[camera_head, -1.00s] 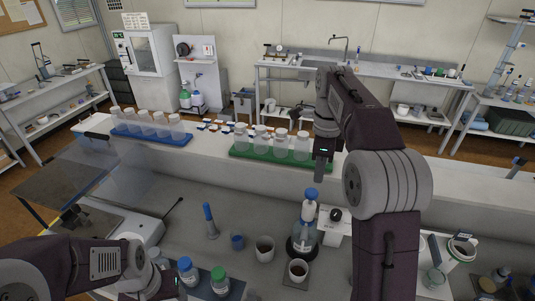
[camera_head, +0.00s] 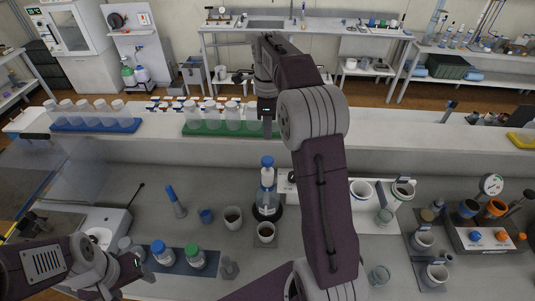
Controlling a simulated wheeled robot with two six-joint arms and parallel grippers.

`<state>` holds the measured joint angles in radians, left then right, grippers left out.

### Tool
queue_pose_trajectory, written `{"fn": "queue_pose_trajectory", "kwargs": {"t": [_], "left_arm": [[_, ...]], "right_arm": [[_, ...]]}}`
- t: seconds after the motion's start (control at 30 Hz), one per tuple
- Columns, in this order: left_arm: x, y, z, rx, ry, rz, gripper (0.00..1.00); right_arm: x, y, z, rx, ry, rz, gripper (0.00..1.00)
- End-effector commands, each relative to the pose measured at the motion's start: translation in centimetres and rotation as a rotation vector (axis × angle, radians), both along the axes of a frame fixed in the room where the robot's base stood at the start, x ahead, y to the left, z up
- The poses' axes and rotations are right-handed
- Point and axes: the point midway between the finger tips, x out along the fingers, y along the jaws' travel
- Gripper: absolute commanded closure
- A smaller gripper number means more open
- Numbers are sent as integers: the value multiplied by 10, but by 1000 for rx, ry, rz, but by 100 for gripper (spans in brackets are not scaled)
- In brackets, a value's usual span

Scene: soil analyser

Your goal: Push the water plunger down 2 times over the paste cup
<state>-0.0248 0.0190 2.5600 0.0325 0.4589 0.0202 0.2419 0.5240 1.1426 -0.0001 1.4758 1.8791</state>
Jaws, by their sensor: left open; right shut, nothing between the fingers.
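The water plunger is a clear bottle (camera_head: 266,200) with a white collar and a blue top (camera_head: 267,162), standing upright on a dark round base. The cup of brown paste (camera_head: 266,230) stands on a small grey mat just in front of it. A second brown-filled cup (camera_head: 233,218) stands to its left. My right gripper (camera_head: 269,133) is shut and empty, pointing down above the blue top with a visible gap. My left gripper (camera_head: 135,268) is low at the left, near the capped bottles and away from the plunger; its fingers are small in view.
Blue-capped (camera_head: 162,252) and green-capped (camera_head: 196,256) bottles stand on a dark tray beside my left gripper. A small blue cup (camera_head: 206,216) and a blue-handled tool (camera_head: 174,200) stand left of the cups. Green (camera_head: 205,130) and blue (camera_head: 70,126) racks hold jars behind.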

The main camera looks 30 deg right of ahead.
Motion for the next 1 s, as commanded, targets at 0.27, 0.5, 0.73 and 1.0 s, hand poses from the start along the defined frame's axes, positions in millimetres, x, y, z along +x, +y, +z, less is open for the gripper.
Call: {"fn": "queue_pose_trajectory", "kwargs": {"t": [0.27, 0.5, 0.73, 1.0], "left_arm": [[0, 0, 3, 0, 0, 0, 34], [0, 0, 12, 0, 0, 0, 34], [0, 0, 13, 0, 0, 0, 34], [0, 0, 9, 0, 0, 0, 34]], "right_arm": [[-1, 0, -60, 1, 4, 0, 100], [-1, 0, -91, 1, 1, 0, 100], [-1, 0, -99, 0, 0, 0, 100], [0, 0, -104, 0, 0, 0, 100]]}}
